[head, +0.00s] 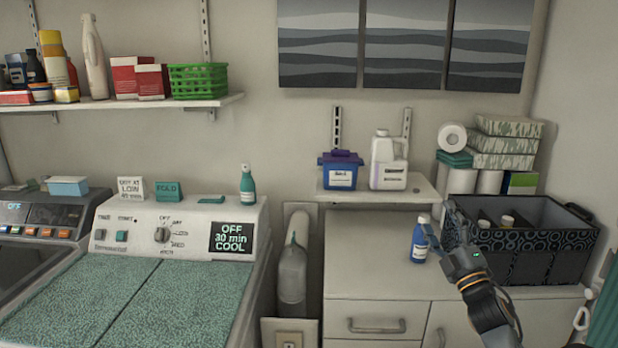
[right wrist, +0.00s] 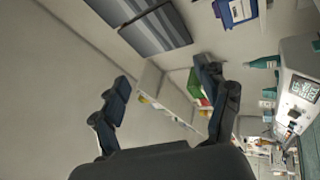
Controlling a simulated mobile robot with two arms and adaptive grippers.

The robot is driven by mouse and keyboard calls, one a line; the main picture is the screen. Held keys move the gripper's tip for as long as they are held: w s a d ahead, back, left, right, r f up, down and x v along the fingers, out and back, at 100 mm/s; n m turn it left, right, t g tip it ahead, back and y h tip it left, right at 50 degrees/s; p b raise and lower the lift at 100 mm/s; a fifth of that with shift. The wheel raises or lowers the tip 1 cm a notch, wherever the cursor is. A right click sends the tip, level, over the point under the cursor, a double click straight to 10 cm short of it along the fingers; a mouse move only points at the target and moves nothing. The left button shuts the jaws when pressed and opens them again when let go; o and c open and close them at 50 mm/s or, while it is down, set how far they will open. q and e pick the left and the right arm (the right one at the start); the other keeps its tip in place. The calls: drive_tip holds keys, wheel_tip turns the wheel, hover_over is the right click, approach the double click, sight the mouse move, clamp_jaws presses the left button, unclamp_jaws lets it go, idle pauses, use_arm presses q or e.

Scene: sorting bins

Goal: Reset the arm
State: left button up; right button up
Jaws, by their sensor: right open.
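My right gripper (head: 442,222) is open, its arm coming in from the lower right in the head view. It is over the white cabinet top, between a blue bottle with a white cap (head: 419,243) and a dark patterned bin (head: 555,243). One finger appears against the bottle's right side in the picture; I cannot tell whether it touches. In the right wrist view the two fingers of the right gripper (right wrist: 162,74) are spread apart with nothing between them. My left gripper is not in view.
The bin has compartments, with bottle caps showing inside. A shelf (head: 350,198) above the cabinet holds a blue tub (head: 341,172) and a white jug (head: 388,165). Paper rolls and boxes (head: 505,150) stand behind the bin. The washer (head: 150,270) is at left. Bare cabinet top lies left of the bottle.

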drive_tip(key=w+d+f+m+g+h, duration=0.35)
drive_tip(key=d+f+m+h, duration=0.35)
drive_tip(key=m, duration=0.8)
drive_tip(key=s+a+f+g+b, duration=0.1)
drive_tip(key=s+f+g, duration=0.15)
drive_tip(key=f, duration=0.85)
drive_tip(key=s+a+f+g, duration=0.15)
drive_tip(key=s+f, duration=0.25)
drive_tip(key=f, duration=0.7)
drive_tip(key=s+a+f+g+b, duration=0.1)
drive_tip(key=s+f+g, duration=0.15)
drive_tip(key=f, duration=0.95)
drive_tip(key=s+a+f+g+y+b, duration=0.1)
drive_tip(key=s+a+f+g, duration=0.1)
drive_tip(key=s+f, duration=0.9)
drive_tip(key=s+a+f+g+b, duration=0.1)
drive_tip(key=s+a+f+g, duration=0.15)
drive_tip(key=s+f, duration=0.85)
drive_tip(key=s+a+f+g, duration=0.1)
drive_tip(key=s+f, duration=0.5)
drive_tip(key=s, duration=0.6)
drive_tip(key=s+a+f+g+b, duration=0.1)
drive_tip(key=s+f, duration=0.5)
drive_tip(key=s, duration=0.6)
drive_tip(key=s+a+f+g, duration=0.3)
drive_tip(key=s+f+g, duration=0.2)
drive_tip(key=s, duration=0.7)
drive_tip(key=shift+s+f+m+y+b, duration=0.3)
drive_tip(key=shift+f+m+y, duration=0.1)
drive_tip(key=shift+f, duration=0.3)
